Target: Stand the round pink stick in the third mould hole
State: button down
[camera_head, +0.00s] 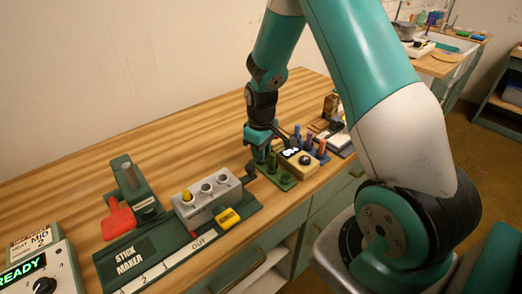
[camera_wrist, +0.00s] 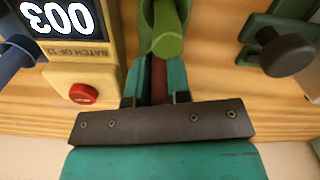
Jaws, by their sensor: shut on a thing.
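My gripper (camera_head: 262,150) points down over the bench, just left of the counter box. In the wrist view its two teal fingers (camera_wrist: 157,88) are shut on a dark reddish piece (camera_wrist: 158,75). It may be the pink stick, but its shade and shape are unclear. A green round stick (camera_wrist: 168,45) stands just beyond the fingertips. The grey mould (camera_head: 209,203) sits on the stick maker to the left of my gripper. A yellow piece (camera_head: 187,196) is in its left hole; the middle hole (camera_head: 206,188) and right hole (camera_head: 222,178) look empty.
The cream counter box (camera_head: 296,164) with a red button (camera_wrist: 83,93) stands close beside my gripper. A dark knob (camera_wrist: 285,55) lies on the other side. Several coloured sticks (camera_head: 310,142) stand behind. Bare wood (camera_head: 190,135) lies behind the stick maker.

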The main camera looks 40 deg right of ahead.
jog(key=shift+f, duration=0.2)
jog(key=c, duration=1.1)
grip_release()
jog(key=shift+r, duration=0.15)
jog(key=shift+r, duration=0.3)
notch_tip(320, 180, up, 11)
jog(key=shift+f+b, duration=0.15)
jog(key=shift+b, duration=0.4)
jog(key=s+a+r+n+y, duration=0.1)
jog(key=s+a+r, duration=0.35)
jog(key=a, duration=0.35)
jog(key=s+a+r+n+y, duration=0.1)
jog(key=s+a+r, duration=0.3)
jog(key=s+a, duration=0.5)
jog(key=s, duration=0.1)
jog(key=s+a+r+n+y, duration=0.1)
jog(key=s+a, duration=0.2)
jog(key=s, duration=0.1)
jog(key=s+a+r+y, duration=0.1)
jog(key=s+a, duration=0.1)
jog(key=s, duration=0.1)
jog(key=shift+s+a+n, duration=0.3)
jog(key=shift+s, duration=0.05)
